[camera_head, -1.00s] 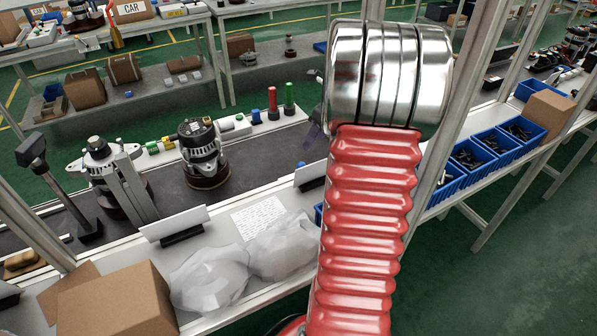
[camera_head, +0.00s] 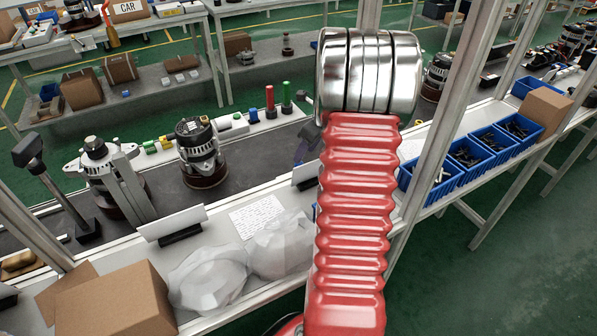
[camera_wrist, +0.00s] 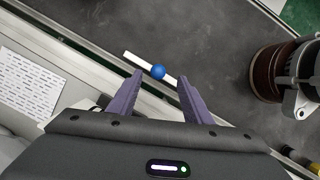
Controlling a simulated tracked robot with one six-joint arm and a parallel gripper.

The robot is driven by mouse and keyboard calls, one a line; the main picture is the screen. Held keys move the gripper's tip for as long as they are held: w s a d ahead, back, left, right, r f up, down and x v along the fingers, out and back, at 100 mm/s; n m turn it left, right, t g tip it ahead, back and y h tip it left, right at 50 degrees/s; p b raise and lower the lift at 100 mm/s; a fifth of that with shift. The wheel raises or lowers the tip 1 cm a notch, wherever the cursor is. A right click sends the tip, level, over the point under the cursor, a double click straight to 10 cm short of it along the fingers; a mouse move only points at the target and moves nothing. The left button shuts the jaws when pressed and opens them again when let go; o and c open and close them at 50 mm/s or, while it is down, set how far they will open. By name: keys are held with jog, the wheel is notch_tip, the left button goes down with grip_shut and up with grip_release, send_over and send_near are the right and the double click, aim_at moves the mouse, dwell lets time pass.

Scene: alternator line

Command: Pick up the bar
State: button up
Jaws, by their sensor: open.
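A thin white bar with a round blue knob (camera_wrist: 157,71) near its middle shows in the wrist view, over the dark grey bench surface (camera_wrist: 215,45). It slants from upper left to lower right. My gripper (camera_wrist: 160,76) is open, with its two purple fingers pointing toward the bar. The blue knob appears between the fingertips, and the bar's right end runs near the right fingertip. I see no contact, and the height gap is hard to judge. In the head view my gripper (camera_head: 307,142) is mostly hidden behind my red arm.
An alternator (camera_wrist: 288,75) stands to the right in the wrist view, and another alternator (camera_head: 198,150) shows in the head view. A printed sheet (camera_wrist: 32,88) lies left, beyond a metal rail. Blue bins (camera_head: 467,157) and an upright post (camera_head: 440,130) stand right of my arm.

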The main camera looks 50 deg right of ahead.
jog(key=shift+w+f, duration=0.2)
jog(key=shift+f, duration=0.25)
jog(key=x, duration=0.4)
jog(key=shift+s+a+f, duration=0.15)
jog(key=shift+s+a, duration=0.05)
jog(key=shift+s, duration=0.05)
jog(key=shift+w+f, duration=0.25)
jog(key=shift+f, duration=0.25)
jog(key=shift+c, duration=0.6)
grip_shut()
